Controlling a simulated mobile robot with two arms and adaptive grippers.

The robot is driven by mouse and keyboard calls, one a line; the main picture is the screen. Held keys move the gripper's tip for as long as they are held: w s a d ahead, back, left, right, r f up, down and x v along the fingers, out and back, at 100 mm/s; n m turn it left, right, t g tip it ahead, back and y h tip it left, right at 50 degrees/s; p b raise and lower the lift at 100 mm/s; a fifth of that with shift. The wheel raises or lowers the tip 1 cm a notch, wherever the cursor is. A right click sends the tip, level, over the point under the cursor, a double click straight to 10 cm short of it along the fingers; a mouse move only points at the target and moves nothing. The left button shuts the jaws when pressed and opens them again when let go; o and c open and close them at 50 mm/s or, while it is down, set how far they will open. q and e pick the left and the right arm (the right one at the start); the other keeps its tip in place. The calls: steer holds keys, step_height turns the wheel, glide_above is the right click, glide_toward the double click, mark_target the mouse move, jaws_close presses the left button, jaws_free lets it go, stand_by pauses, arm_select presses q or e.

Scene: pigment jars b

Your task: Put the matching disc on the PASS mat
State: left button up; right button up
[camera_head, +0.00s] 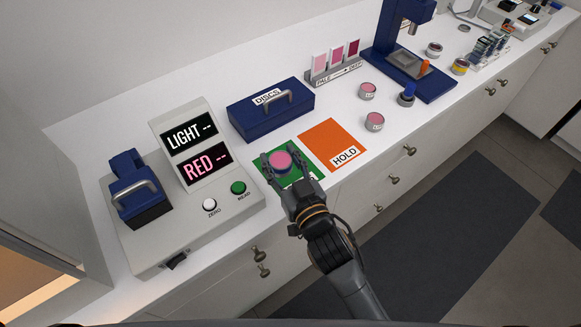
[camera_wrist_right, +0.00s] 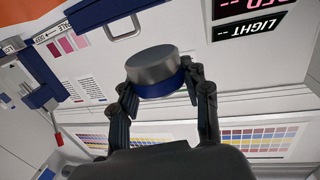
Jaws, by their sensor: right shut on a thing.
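My right gripper (camera_head: 279,169) is shut on a disc (camera_head: 281,161) with a pink top. In the head view the disc appears over the green mat (camera_head: 310,177), whose label is hidden by my gripper and arm. The right wrist view, upside down, shows the disc (camera_wrist_right: 153,67) between the two fingertips (camera_wrist_right: 160,90), with its grey underside and blue rim. The underside is exposed, so the disc is held off the surface; the exact height is unclear. The orange HOLD mat (camera_head: 332,139) lies to the right, empty. My left gripper is not in view.
The reader (camera_head: 240,210) with LIGHT and RED displays stands at left. A closed blue DISCS box (camera_head: 268,117) is behind the mats. Pink-topped jars (camera_head: 374,122) (camera_head: 367,91) stand right of HOLD. Pink shade cards (camera_head: 337,55) and a blue press (camera_head: 385,60) stand farther back.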

mark_target(289, 158)
steer(key=w+f+b, duration=0.1)
steer(key=w+d+f+b, duration=0.1)
steer(key=w+f+b, duration=0.2)
steer(key=f, duration=0.1)
steer(key=shift+w+d+f+b, duration=0.1)
steer(key=shift+w+d+b, duration=0.1)
steer(key=shift+d+b, duration=0.15)
steer(key=shift+w+d+f, duration=0.1)
steer(key=shift+w+f, duration=0.1)
steer(key=shift+w, duration=0.15)
steer(key=shift+w+d+f+b, duration=0.1)
steer(key=shift+f+b, duration=0.1)
steer(key=shift+b, duration=0.15)
steer(key=f+b, duration=0.1)
steer(key=b, duration=0.1)
steer(key=f+b, duration=0.2)
steer(key=shift+w+f, duration=0.2)
steer(key=shift+f, duration=0.1)
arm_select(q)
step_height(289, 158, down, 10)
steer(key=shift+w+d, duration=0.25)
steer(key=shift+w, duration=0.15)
arm_select(e)
steer(key=shift+r, duration=0.15)
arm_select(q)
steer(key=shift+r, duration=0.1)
